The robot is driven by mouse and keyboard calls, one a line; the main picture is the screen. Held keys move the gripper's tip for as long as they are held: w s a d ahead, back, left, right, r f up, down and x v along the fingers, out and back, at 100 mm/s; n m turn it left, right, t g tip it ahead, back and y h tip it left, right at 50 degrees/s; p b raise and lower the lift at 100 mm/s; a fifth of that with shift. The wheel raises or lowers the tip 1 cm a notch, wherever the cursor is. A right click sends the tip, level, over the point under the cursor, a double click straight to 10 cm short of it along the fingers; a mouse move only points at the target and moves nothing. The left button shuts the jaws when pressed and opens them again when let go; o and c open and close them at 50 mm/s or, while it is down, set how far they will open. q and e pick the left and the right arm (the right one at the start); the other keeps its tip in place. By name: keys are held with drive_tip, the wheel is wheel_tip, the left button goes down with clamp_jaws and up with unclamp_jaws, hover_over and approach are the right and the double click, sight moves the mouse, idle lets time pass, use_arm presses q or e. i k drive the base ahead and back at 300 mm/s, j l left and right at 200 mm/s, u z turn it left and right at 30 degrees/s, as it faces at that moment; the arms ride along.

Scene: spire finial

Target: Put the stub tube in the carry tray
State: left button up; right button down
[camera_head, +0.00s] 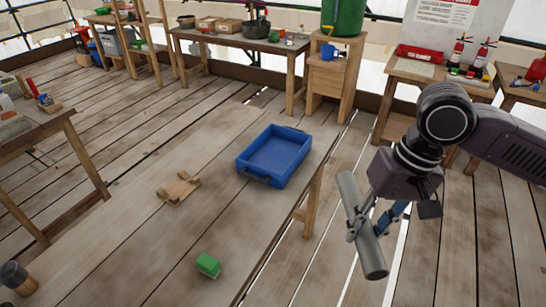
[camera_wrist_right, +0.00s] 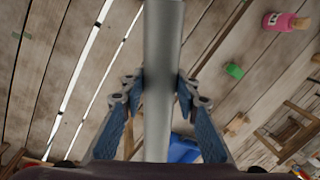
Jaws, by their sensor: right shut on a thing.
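The stub tube (camera_head: 363,228) is a grey metal cylinder. My right gripper (camera_head: 366,216) is shut around its middle and holds it in the air, tilted, to the right of the table edge. In the right wrist view the tube (camera_wrist_right: 163,60) runs upright between the two blue-padded fingers (camera_wrist_right: 160,92). The carry tray (camera_head: 272,157) is a blue, open box on the wooden table, left of the held tube, and it looks empty. In the right wrist view part of the tray (camera_wrist_right: 184,150) shows behind the tube and finger. My left gripper is out of view.
A wooden cradle (camera_head: 179,188) lies left of the tray on the table, and a green block (camera_head: 208,265) lies nearer. A dark-topped cylinder (camera_head: 17,277) is at bottom left. Bare tabletop lies between them. Benches and a cabinet stand behind.

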sight(275, 159)
drive_tip(key=i+l+u, duration=0.1)
drive_tip(key=u, duration=0.25)
drive_tip(key=i+l+u, duration=0.1)
drive_tip(key=u, duration=0.2)
drive_tip(key=i+l+u, duration=0.1)
drive_tip(key=l+u, duration=0.25)
drive_tip(key=i+l, duration=0.1)
drive_tip(key=l, duration=0.3)
drive_tip(key=i+l+u, duration=0.15)
drive_tip(key=l, duration=0.65)
drive_tip(key=i+l+u, duration=0.15)
drive_tip(key=l, duration=0.25)
